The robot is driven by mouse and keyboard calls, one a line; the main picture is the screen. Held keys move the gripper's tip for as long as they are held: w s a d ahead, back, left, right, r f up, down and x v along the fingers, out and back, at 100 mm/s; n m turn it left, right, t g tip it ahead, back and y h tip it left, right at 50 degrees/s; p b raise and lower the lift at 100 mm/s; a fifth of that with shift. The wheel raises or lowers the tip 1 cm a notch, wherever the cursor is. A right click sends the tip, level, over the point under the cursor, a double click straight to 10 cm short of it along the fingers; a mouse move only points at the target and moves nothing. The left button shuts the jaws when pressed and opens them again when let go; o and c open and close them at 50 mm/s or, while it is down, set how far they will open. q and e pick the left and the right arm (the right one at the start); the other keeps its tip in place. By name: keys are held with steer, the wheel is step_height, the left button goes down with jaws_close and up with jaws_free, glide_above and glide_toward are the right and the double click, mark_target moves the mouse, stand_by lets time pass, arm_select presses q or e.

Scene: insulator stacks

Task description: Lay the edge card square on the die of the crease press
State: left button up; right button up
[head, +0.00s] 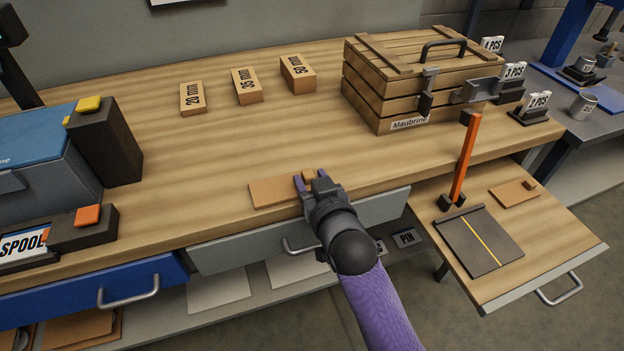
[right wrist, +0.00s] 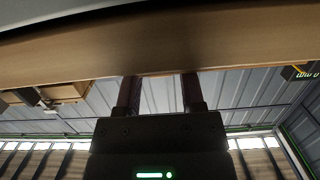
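The edge card (head: 272,192) is a flat brown card with a small raised brown block, lying near the front edge of the wooden bench. My right gripper (head: 311,180) is at the card's right end, its two fingers on either side of the block. In the right wrist view the fingers (right wrist: 160,92) stand apart with a strip of brown between their tips; whether they press on it I cannot tell. The crease press, with its dark die plate (head: 480,242), yellow line and raised orange lever (head: 466,158), is on the lower board at the right. My left gripper is not in view.
Another brown card with a small block (head: 514,193) lies right of the press. A wooden crate (head: 400,85) stands at the back right. Three labelled blocks (head: 247,87) stand at the back. A blue machine (head: 45,160) fills the left. The bench middle is clear.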

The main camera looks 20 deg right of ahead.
steer(key=shift+o, duration=0.7)
